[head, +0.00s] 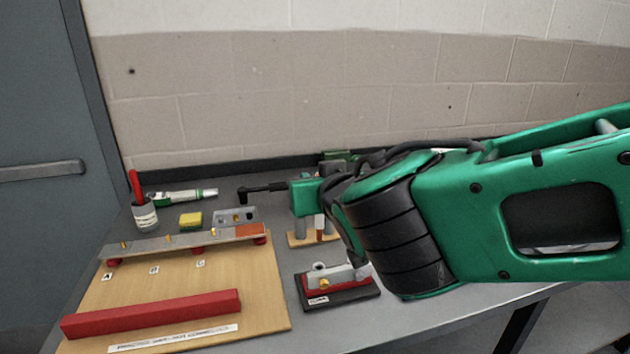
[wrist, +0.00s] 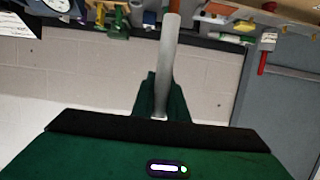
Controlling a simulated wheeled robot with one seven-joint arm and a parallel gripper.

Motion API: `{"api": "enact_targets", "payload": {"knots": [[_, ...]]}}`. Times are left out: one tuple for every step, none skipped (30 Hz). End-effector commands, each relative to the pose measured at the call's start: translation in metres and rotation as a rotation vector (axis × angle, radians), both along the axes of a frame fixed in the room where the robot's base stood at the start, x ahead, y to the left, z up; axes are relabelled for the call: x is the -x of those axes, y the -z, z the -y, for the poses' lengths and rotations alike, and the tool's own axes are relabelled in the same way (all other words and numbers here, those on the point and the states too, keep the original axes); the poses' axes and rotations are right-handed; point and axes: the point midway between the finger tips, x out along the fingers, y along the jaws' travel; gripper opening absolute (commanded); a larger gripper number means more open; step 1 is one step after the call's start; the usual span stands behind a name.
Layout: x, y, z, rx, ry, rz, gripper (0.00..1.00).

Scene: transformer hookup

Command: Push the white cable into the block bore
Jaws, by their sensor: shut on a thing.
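The white cable (wrist: 166,70) stands out from my gripper (wrist: 160,108) in the wrist view. It is slightly bent, and a copper-coloured end (wrist: 174,6) shows at the top edge of that view. My gripper is shut on the cable. In the head view my green arm hides most of the gripper, and I cannot clearly make out the cable there. A grey metal block (head: 338,277) with a brass screw sits on a red and black base (head: 350,294), below my wrist in the picture. I cannot see its bore, nor any contact between cable and block.
A wooden board (head: 190,290) carries a metal bar with brass screws (head: 165,241) and a red bar (head: 155,313). Behind it are a yellow block (head: 190,220), a grey bracket (head: 236,218), a green-and-white tube (head: 182,197) and a cup (head: 144,215). A wooden stand is partly hidden.

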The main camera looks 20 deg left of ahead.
Motion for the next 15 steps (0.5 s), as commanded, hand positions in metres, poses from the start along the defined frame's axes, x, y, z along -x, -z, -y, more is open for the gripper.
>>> {"api": "enact_targets", "payload": {"knots": [[0.000, 0.004, 0.000, 0.002, 0.000, -0.001, 0.00], [0.000, 0.006, 0.000, 0.002, 0.000, -0.001, 0.00], [0.000, 0.009, 0.000, 0.003, 0.001, -0.002, 0.00], [0.000, 0.011, 0.000, 0.003, 0.000, -0.001, 0.00], [0.000, 0.014, 0.000, 0.003, 0.000, -0.001, 0.00], [0.000, 0.017, 0.000, 0.003, -0.001, -0.001, 0.00], [0.000, 0.019, 0.000, 0.003, -0.001, -0.001, 0.00], [0.000, 0.022, 0.000, 0.002, 0.000, -0.001, 0.00], [0.000, 0.026, 0.000, 0.002, 0.000, -0.002, 0.00], [0.000, 0.029, 0.000, 0.003, 0.000, -0.001, 0.00], [0.000, 0.031, 0.000, 0.003, 0.000, -0.001, 0.00], [0.000, 0.034, 0.000, 0.003, 0.000, -0.001, 0.00], [0.000, 0.037, 0.000, 0.003, 0.000, -0.001, 0.00], [0.000, 0.039, 0.000, 0.002, 0.000, -0.002, 0.00], [0.000, 0.042, 0.000, 0.002, 0.000, -0.001, 0.00]]}}
